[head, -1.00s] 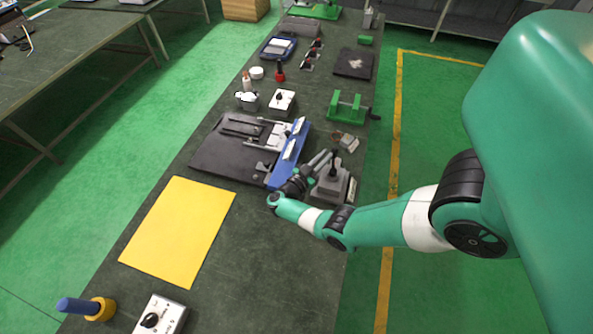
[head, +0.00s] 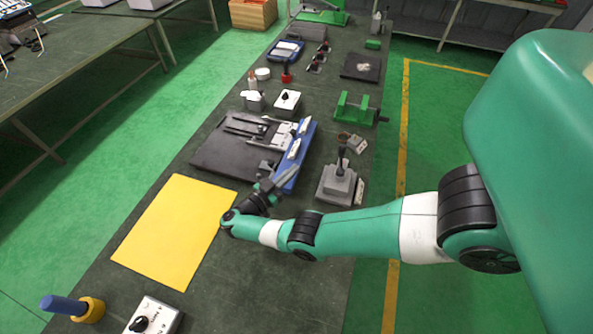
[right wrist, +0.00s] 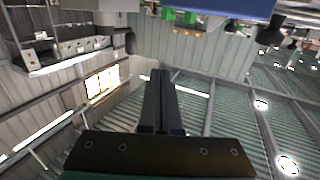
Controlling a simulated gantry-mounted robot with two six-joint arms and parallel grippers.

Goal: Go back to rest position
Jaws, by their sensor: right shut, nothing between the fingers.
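My right gripper (head: 284,179) is over the dark workbench, beside the front end of the blue bar on the black fixture plate (head: 225,157). Its fingers are together with nothing between them. In the right wrist view the closed fingers (right wrist: 162,100) point up the picture toward a blue edge at the top, with the ceiling and walls behind. My right arm reaches in from the right across the bench, its wrist near the yellow sheet's right edge. My left gripper is not in view.
A yellow sheet (head: 172,232) lies flat on the bench. A grey lever device (head: 337,186) stands right of the gripper, and a green clamp (head: 356,108) farther back. A white switch box (head: 153,316) and a blue-handled tool (head: 66,305) are at the front. The bench between sheet and right edge is mostly clear.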

